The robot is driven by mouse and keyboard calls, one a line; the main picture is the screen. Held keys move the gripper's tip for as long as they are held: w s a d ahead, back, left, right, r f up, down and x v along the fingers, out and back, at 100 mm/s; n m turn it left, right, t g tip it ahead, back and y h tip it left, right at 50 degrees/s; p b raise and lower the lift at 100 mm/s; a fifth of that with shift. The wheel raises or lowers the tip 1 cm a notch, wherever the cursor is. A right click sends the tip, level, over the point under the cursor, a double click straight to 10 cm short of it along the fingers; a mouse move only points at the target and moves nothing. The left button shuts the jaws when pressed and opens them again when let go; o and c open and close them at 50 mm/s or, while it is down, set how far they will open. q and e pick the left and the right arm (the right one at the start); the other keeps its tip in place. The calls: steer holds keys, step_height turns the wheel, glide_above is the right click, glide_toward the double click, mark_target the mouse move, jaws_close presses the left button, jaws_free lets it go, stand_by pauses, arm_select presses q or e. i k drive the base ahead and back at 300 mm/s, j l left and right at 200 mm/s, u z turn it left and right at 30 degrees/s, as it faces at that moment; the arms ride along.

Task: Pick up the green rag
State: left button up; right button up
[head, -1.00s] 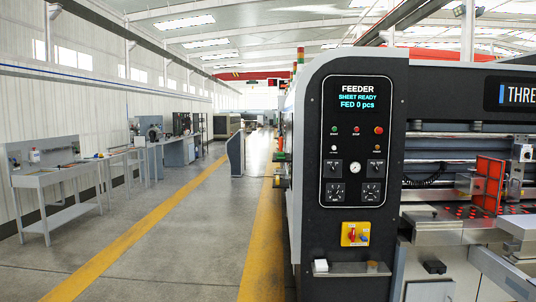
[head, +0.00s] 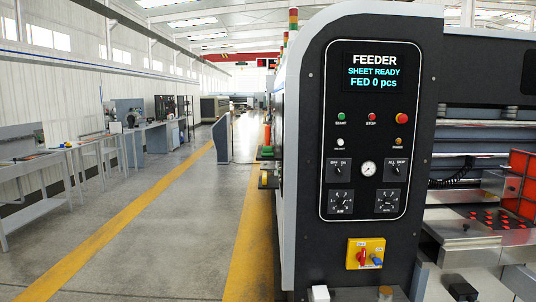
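A small green patch (head: 266,151) shows at the left side of the feeder machine, at the far edge of its body, around a small ledge. It is too small to tell for sure whether it is the green rag. No other green cloth is clear in the head view. Neither of my grippers is in view.
The feeder machine (head: 312,190) with its control panel fills the right half. Grey workbenches (head: 40,208) line the left wall. A grey panel stand (head: 222,138) stands further down the aisle. The grey floor (head: 190,215) between the yellow lines is clear.

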mark_target(267, 150)
steer(key=z, duration=0.8)
steer(key=i+j+z, duration=0.15)
steer(key=j+z, duration=0.25)
steer(key=i+j+z, duration=0.15)
steer(key=j+z, duration=1.05)
steer(key=i+j, duration=0.05)
